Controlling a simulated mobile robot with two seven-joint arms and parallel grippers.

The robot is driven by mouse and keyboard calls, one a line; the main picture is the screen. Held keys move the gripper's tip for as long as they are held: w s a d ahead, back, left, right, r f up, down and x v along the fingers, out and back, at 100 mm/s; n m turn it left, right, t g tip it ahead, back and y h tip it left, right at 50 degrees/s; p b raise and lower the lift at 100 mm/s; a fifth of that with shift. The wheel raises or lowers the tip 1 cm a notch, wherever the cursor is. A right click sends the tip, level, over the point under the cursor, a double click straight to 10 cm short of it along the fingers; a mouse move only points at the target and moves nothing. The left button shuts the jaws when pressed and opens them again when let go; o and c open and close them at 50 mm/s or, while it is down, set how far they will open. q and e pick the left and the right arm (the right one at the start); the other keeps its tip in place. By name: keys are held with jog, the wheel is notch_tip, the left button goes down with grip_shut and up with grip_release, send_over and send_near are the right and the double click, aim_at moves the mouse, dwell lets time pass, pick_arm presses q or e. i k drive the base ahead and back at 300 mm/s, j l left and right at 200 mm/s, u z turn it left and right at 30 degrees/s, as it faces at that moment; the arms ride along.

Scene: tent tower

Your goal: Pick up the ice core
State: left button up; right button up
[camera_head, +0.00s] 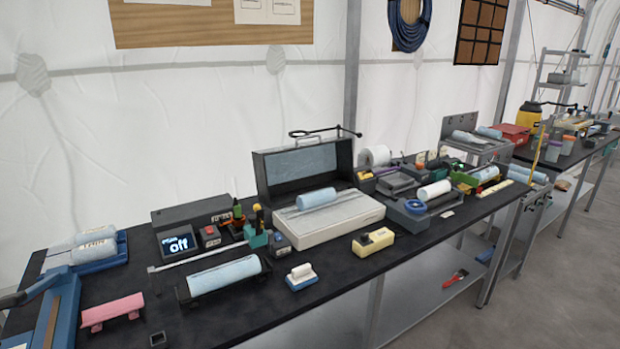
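Several pale blue cylinders look like ice cores. One ice core (224,275) lies lengthwise in a black cradle (183,293) near the front of the bench. Another pale blue cylinder (317,198) lies on a white tray device (335,222) before an open grey case. At the left, wrapped pale cylinders (92,238), one with a written label, lie on a blue tray (118,252). More pale cylinders are small at the far right. I cannot tell which one the task names. Neither of my grippers is in view.
The black bench (225,323) is crowded. Near the front cradle are a pink holder (112,310), a white-and-blue block (301,276), a small display (178,243) and a yellow block (373,241). A blue device (62,305) stands at the left edge. Floor shows at the right.

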aim_at(316, 199)
jog(key=i+l+z, duration=0.35)
jog(key=i+l, duration=0.35)
jog(key=l, duration=0.3)
jog(key=i+l+z, duration=0.3)
jog(key=i+l, duration=0.5)
jog(key=i+l+z, duration=0.35)
jog(key=i+l, duration=0.25)
jog(key=i, duration=0.25)
jog(key=u, duration=2.5)
